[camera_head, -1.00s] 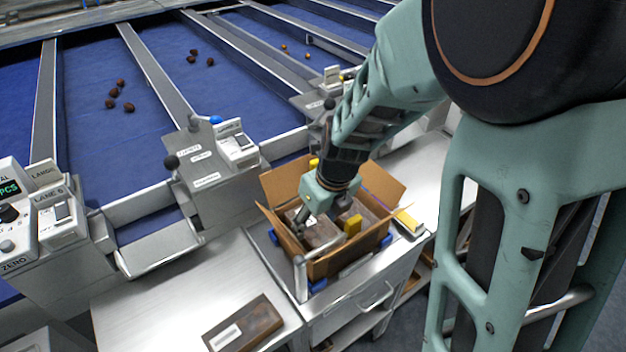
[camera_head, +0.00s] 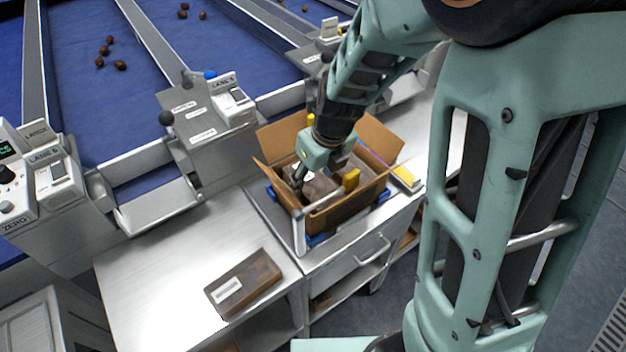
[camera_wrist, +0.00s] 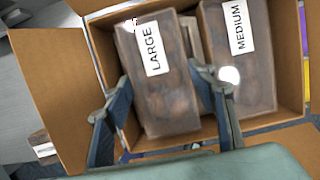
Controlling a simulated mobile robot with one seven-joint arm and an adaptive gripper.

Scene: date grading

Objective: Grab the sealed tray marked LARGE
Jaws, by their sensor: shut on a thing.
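The sealed tray marked LARGE (camera_wrist: 165,95) is a clear-topped box of dark dates with a white label, inside an open cardboard box. My gripper (camera_wrist: 172,110) is shut on it, one finger along each long side. In the head view my gripper (camera_head: 318,172) reaches down into the cardboard box (camera_head: 345,212), and the LARGE tray (camera_head: 320,189) shows partly beneath it. A second tray, marked MEDIUM (camera_wrist: 250,75), lies beside it on the right in the wrist view, close to the right finger. I cannot tell whether the LARGE tray touches the box floor.
The cardboard box stands on a metal cart, its flaps (camera_wrist: 40,90) spread outward. Another labelled tray (camera_head: 245,284) lies on the steel table (camera_head: 150,275) at left. A yellow item (camera_head: 407,178) sits right of the box. Blue lanes with dates lie behind.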

